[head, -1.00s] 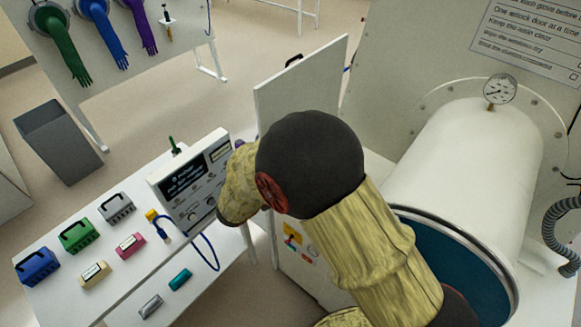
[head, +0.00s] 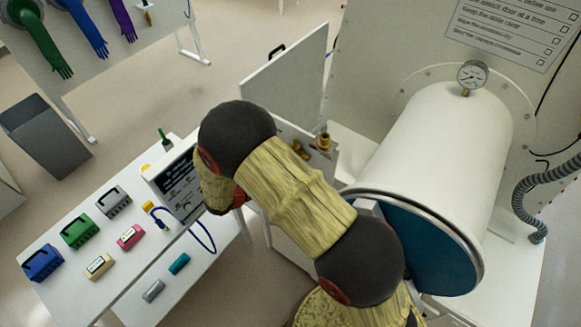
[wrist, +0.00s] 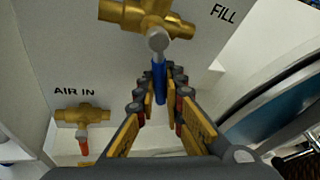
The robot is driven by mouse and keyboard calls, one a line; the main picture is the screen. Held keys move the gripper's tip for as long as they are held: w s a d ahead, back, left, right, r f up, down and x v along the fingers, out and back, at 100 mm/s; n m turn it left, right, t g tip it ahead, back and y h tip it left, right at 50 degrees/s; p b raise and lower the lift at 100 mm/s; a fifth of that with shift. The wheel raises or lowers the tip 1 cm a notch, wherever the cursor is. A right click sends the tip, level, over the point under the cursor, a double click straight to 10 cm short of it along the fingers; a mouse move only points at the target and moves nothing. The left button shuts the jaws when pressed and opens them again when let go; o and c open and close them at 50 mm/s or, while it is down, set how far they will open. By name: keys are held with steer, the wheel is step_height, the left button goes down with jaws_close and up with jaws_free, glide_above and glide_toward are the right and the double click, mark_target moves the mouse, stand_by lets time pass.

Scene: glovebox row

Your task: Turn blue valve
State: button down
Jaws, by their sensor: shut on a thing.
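The blue valve handle (wrist: 159,82) hangs down from a brass valve body (wrist: 150,14) beside the label FILL in the wrist view. My gripper (wrist: 161,92) has its two fingers on either side of the blue handle and is shut on it. The handle's lower end lies between the fingers. In the head view my arm covers the gripper and the blue handle.
A second brass valve (wrist: 82,114) with an orange-red handle (wrist: 84,145), marked AIR IN, is at lower left. A round blue door (head: 432,248) on a white cylinder (head: 440,150) stands close on the right. A table (head: 130,262) with coloured boxes is left.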

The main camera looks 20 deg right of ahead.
steer(key=shift+s+d+r+n+g+h+p, duration=0.15)
steer(key=shift+s+d+r+n+h+p, duration=0.1)
steer(key=shift+s+n+h+p, duration=0.25)
steer(key=shift+s+d+r+n+g+h+p, duration=0.2)
steer(key=shift+r+n+p, duration=0.1)
steer(key=shift+n, duration=0.4)
steer(key=shift+s+d+r+n+h+p, duration=0.25)
steer(key=shift+n+h+p, duration=0.25)
steer(key=shift+n, duration=0.4)
steer(key=shift+r, duration=0.15)
steer(key=c, duration=1.9)
jaws_free()
steer(key=shift+a, duration=0.15)
steer(key=v, duration=1.1)
steer(key=shift+a, duration=0.4)
